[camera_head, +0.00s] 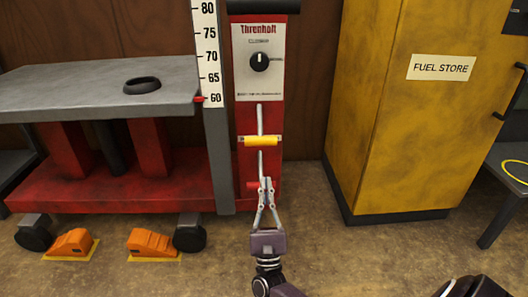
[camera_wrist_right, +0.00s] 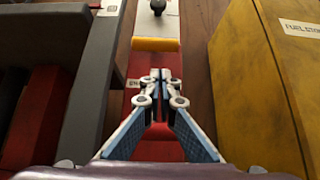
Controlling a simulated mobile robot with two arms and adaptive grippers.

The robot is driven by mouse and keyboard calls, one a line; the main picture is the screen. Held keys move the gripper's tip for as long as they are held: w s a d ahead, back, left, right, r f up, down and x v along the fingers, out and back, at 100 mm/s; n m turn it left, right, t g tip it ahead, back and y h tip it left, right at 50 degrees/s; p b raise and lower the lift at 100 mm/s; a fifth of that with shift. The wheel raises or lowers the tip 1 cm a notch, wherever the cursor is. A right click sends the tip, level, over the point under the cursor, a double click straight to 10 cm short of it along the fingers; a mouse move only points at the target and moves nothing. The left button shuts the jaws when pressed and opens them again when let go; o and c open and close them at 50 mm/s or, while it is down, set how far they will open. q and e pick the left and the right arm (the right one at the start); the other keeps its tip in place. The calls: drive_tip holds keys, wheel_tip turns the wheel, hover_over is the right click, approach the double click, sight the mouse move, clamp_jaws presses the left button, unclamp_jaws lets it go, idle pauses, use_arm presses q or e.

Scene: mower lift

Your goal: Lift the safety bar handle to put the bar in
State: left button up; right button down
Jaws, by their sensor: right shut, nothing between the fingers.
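The safety bar handle (camera_head: 261,141) is a yellow horizontal grip on the front of the red lift column (camera_head: 244,120). A pale vertical slot or rod shows above and below it. It also shows in the right wrist view (camera_wrist_right: 156,44), ahead of the fingertips. My right gripper (camera_head: 266,184) is below the handle in front of the column, its fingers pointing up, shut and empty, apart from the handle. Its fingertips (camera_wrist_right: 160,77) are together in the wrist view. A small red piece beside the fingertips is partly hidden. My left gripper is not in view.
A panel with a black knob (camera_head: 259,62) is above the handle. The height scale (camera_head: 208,50) has its red pointer near 60. The grey lift table (camera_head: 70,90) is left, with orange chocks (camera_head: 150,242) below. The yellow fuel cabinet (camera_head: 400,130) stands right.

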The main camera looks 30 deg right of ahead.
drive_tip(key=b, duration=0.3)
approach(260, 123)
drive_tip(key=shift+y, duration=0.3)
drive_tip(key=w+d, duration=0.1)
drive_tip(key=w+d+r, duration=0.1)
drive_tip(key=d, duration=0.1)
drive_tip(key=shift+w, duration=0.3)
drive_tip(key=shift+p, duration=0.3)
